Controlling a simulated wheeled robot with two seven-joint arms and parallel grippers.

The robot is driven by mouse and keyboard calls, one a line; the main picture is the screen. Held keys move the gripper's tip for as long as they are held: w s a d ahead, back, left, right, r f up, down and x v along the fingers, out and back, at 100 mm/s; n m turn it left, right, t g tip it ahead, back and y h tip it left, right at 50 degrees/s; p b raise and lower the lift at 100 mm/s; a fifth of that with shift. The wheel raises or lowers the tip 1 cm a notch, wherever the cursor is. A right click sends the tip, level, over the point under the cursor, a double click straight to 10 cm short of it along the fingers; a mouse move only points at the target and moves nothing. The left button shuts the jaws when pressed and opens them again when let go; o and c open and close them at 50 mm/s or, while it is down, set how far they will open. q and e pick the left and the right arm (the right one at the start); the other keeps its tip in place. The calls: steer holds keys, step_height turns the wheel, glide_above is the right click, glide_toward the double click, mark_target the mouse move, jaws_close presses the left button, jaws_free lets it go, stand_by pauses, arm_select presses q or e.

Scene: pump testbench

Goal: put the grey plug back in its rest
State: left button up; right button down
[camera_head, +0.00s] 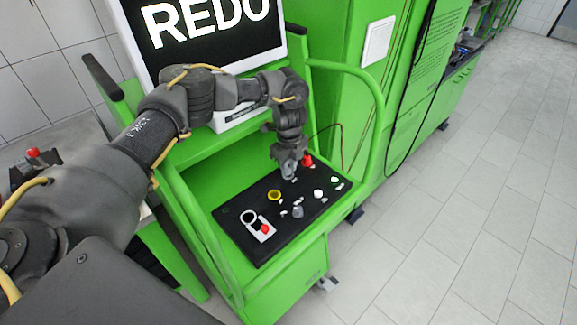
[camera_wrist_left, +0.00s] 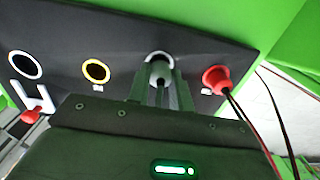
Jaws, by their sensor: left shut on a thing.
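My left gripper (camera_head: 288,174) reaches down to the far side of the black panel (camera_head: 240,238) on the green cart. In the left wrist view its fingers (camera_wrist_left: 163,92) are shut on the grey plug (camera_wrist_left: 160,70). The plug's rounded end is against or just in front of a pale-ringed round opening (camera_wrist_left: 158,54) in the panel. I cannot tell how far in it sits. The fingers hide much of the plug, and in the head view it is hard to make out. My right gripper is not in view.
A red plug (camera_wrist_left: 214,79) with dark leads stands close beside the gripper; it also shows in the head view (camera_head: 307,160). A yellow ring (camera_head: 274,195), white ring (camera_head: 249,216), grey knob (camera_head: 298,212) and white button (camera_head: 318,193) lie nearby. A green rail (camera_head: 379,130) bounds the cart.

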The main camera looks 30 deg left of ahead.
arm_select(q)
steer(key=shift+s+f, duration=0.1)
steer(key=shift+f, duration=0.2)
steer(key=shift+f, duration=0.4)
steer(key=shift+b, duration=0.3)
steer(key=shift+d+r+p, duration=0.1)
steer(key=shift+r+p, duration=0.15)
steer(key=shift+p, duration=0.05)
steer(key=shift+r+p, duration=0.35)
steer(key=shift+r, duration=0.15)
steer(key=shift+r, duration=0.15)
steer(key=o, duration=1)
steer(key=shift+o, duration=0.4)
steer(key=shift+r, duration=0.1)
